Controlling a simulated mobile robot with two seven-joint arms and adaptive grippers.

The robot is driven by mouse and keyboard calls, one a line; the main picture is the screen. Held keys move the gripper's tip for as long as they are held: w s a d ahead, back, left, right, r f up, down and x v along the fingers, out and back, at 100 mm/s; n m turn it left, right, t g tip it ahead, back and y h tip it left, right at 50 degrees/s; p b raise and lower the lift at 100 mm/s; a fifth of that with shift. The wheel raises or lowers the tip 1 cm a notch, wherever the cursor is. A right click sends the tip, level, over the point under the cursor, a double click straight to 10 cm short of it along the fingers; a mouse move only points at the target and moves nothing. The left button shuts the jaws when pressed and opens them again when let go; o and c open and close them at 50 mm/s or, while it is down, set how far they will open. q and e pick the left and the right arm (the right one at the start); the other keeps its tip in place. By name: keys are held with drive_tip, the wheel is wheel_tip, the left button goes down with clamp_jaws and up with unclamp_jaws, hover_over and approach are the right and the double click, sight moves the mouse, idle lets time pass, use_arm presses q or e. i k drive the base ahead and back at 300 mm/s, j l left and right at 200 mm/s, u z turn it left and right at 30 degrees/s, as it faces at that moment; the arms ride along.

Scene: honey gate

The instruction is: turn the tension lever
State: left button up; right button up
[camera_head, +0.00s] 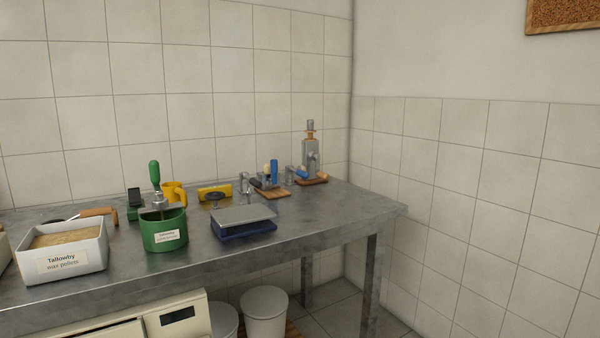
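No lever can be clearly picked out as the tension lever. At the back right of the steel table, a grey metal device (311,152) stands upright on a wooden board. A blue handle-like part (304,173) shows low at its left side. Left of it, a smaller group of metal fittings with black and blue handles (268,178) sits on another small wooden board (279,193). These parts are small and overlap, so their details are hard to tell. Neither of my grippers is in view.
The steel table (340,212) is bare at its right end. On it stand a white tub of wax pellets (60,265), a green pot (163,240), a yellow mug (174,192), a yellow box (206,192) and a blue-based metal plate (243,227). White buckets (265,315) stand below.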

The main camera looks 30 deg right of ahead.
sight(299, 172)
drive_tip(key=i+l, duration=0.2)
drive_tip(key=l, duration=0.2)
drive_tip(key=i+l+z, duration=0.1)
drive_tip(key=l, duration=0.3)
drive_tip(key=i+l, duration=0.25)
drive_tip(key=l, duration=0.15)
drive_tip(key=i+l+z, duration=0.1)
drive_tip(key=l, duration=0.3)
drive_tip(key=i+l, duration=0.3)
drive_tip(key=l+z, duration=0.05)
drive_tip(key=l, duration=0.05)
